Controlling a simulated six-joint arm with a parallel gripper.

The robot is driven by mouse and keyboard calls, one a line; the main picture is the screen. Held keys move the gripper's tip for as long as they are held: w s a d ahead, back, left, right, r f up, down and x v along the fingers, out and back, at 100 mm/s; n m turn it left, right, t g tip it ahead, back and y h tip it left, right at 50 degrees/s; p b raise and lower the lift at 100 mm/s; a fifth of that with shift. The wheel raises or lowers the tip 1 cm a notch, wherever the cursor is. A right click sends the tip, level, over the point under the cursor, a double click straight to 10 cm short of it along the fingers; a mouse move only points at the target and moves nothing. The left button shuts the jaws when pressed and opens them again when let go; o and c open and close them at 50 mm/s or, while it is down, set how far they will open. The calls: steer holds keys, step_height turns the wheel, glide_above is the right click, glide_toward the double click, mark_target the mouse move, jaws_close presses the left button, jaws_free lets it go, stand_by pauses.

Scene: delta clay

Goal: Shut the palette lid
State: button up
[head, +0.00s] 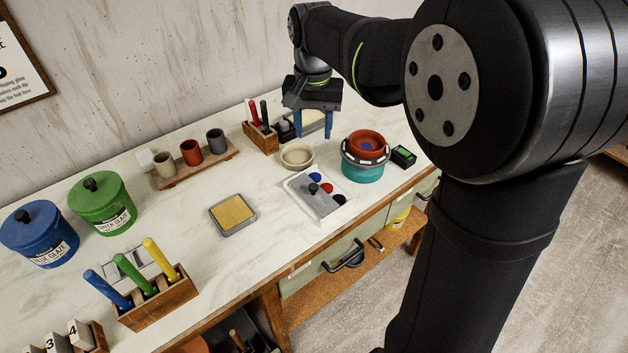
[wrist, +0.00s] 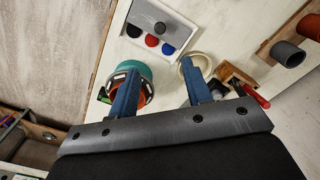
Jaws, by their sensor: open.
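The palette (head: 296,184) is a white tray lying flat on the bench, with blue, red and black colour wells showing along its far right side. Its grey lid (head: 322,203) with a dark knob (head: 313,188) covers the nearer left part, leaving those wells bare. The wrist view shows the palette at the top, with the lid (wrist: 150,14), the knob (wrist: 160,28) and the row of wells. My gripper (head: 313,130) is open and empty, above and beyond the palette; its blue fingers (wrist: 159,70) point down and touch nothing.
A teal pot with a red bowl (head: 366,143) stands right of the palette, and a cream bowl (head: 297,156) stands behind it. A wooden tool holder (head: 261,137) is farther back. A sponge tray (head: 233,213) lies to the left, with clear bench between.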

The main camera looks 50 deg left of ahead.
mark_target(313, 186)
step_height(313, 186, down, 17)
steer(key=shift+f, duration=0.2)
stand_by(0.3)
steer(key=shift+c, duration=0.5)
